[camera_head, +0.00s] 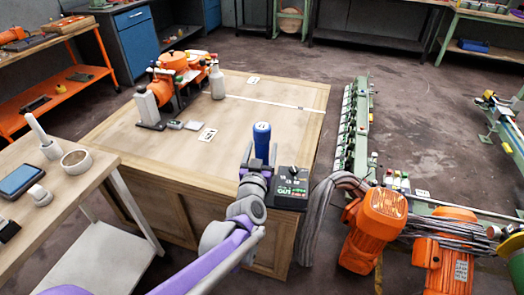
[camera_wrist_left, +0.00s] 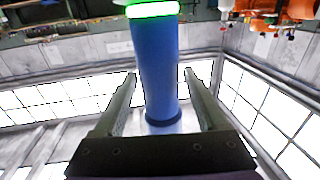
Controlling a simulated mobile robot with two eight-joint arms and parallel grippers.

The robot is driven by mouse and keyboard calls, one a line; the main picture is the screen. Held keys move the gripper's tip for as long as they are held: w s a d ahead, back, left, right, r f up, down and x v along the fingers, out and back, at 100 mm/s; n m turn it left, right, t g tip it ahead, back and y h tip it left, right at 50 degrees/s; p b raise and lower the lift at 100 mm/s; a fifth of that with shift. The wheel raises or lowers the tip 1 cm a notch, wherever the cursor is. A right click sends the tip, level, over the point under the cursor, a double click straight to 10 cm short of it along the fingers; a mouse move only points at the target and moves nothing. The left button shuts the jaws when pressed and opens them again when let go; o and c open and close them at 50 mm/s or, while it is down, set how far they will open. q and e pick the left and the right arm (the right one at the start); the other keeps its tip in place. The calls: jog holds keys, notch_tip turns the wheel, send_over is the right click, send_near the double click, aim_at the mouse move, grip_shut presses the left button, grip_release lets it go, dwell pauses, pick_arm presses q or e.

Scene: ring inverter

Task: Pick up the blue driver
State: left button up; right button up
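The blue driver (camera_head: 262,135) stands upright near the front edge of the wooden table, beside the black control box. My left gripper (camera_head: 259,162) reaches it from the front, with its fingers pointing at it. In the left wrist view, which looks upside down, the driver (camera_wrist_left: 158,65) runs between the two fingers of the left gripper (camera_wrist_left: 161,74). It has a glowing green band at the top of that view and a dark ring at the other end. A narrow gap shows on each side, so the fingers look open. My right gripper is not in view.
The wooden table (camera_head: 115,130) has free room in its middle. The black control box (camera_head: 291,187) sits close right of the gripper. An orange device (camera_head: 175,70) and a grey bottle (camera_head: 217,83) stand at the back left. Small cards lie on the table.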

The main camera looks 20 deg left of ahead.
pick_arm(q)
grip_shut()
jog(key=shift+r, duration=0.15)
